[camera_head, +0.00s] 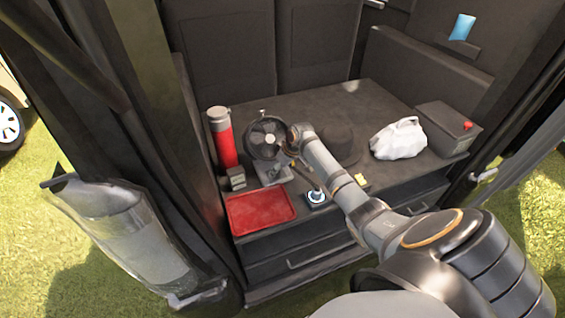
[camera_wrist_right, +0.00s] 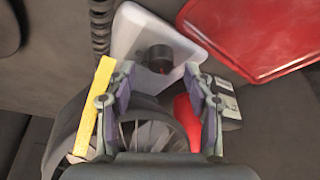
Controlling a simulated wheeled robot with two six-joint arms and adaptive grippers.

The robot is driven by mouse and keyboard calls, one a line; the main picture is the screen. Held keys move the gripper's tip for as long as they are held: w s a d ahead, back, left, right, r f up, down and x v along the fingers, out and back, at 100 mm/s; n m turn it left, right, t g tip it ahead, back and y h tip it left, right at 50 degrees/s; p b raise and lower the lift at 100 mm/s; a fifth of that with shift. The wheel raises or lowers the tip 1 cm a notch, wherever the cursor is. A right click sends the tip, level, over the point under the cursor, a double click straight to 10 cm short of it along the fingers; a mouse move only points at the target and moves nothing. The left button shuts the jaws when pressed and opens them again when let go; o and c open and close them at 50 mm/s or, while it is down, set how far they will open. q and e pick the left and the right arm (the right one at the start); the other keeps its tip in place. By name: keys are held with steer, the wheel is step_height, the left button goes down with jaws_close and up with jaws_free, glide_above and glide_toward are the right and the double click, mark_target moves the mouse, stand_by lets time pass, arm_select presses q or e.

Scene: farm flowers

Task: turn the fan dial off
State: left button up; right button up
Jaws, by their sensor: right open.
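The fan (camera_head: 267,138) stands on the dark bench with its round black guard tilted up, and its grey base (camera_head: 273,173) is partly hidden by my right arm. The fan's guard (camera_wrist_right: 150,130) shows between the fingers. My left gripper is not in view.
A red tray (camera_head: 262,208) lies in front of the fan, and a red flask (camera_head: 222,140) stands left of it. A dark hat (camera_head: 337,143), a white bag (camera_head: 399,139) and a dark box (camera_head: 445,128) with a red button are to the right. The bench behind is clear.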

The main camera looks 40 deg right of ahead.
steer(key=v, duration=1)
